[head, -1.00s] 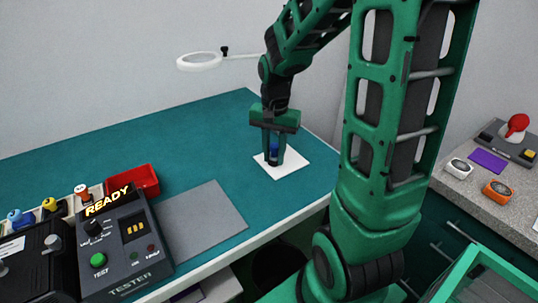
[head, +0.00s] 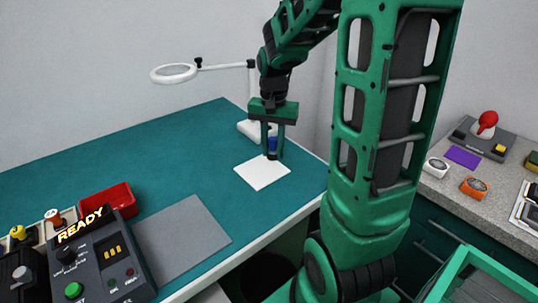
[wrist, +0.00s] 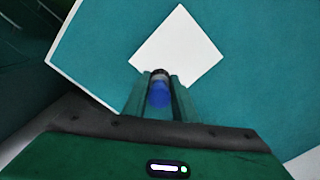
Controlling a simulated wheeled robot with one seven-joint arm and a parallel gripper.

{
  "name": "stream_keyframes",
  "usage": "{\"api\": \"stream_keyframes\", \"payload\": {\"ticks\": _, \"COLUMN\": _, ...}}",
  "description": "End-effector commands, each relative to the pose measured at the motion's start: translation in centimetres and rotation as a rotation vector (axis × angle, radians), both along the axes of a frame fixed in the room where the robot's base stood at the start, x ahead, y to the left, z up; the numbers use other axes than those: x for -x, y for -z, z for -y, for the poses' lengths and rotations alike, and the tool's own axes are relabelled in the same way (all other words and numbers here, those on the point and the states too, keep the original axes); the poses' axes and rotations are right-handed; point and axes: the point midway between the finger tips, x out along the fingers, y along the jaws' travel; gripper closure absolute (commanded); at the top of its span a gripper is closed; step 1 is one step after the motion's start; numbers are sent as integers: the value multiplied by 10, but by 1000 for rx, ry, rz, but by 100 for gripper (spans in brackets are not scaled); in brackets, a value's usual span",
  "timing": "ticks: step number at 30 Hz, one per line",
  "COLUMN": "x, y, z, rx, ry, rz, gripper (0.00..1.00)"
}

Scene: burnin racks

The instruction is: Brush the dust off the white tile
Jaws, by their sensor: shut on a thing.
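The white tile (head: 262,175) lies flat on the teal bench top near its right-hand edge. It also shows in the wrist view (wrist: 182,42), and I can make out no dust on it. My gripper (head: 272,150) points down and is shut on a blue-handled brush (head: 272,143). The brush (wrist: 159,95) has a dark tip at the tile's nearest corner in the wrist view. In the head view the tip is at the tile's upper right edge. I cannot tell whether the tip touches the tile.
A white magnifier lamp (head: 174,73) stands behind my gripper. A grey mat (head: 182,238), a red bin (head: 106,199) and a tester reading READY (head: 92,262) are at the left. A grey counter (head: 463,183) with small devices is at the right. Teal bench around the tile is clear.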

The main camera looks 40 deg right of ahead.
Motion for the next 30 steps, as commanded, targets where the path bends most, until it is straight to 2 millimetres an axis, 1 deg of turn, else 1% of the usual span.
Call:
{"api": "stream_keyframes", "payload": {"ticks": 3, "x": -1, "y": -12, "z": 0, "rx": 1, "ry": -1, "rz": 3, "gripper": 100}}
{"api": "stream_keyframes", "payload": {"ticks": 15, "x": -1, "y": -46, "z": -1, "rx": 1, "ry": -1, "rz": 2, "gripper": 100}}
{"api": "stream_keyframes", "payload": {"ticks": 19, "x": -1, "y": -51, "z": -1, "rx": 0, "ry": -1, "rz": 1, "gripper": 100}}
{"api": "stream_keyframes", "payload": {"ticks": 30, "x": 0, "y": -51, "z": 1, "rx": 0, "ry": 1, "rz": 1, "gripper": 100}}
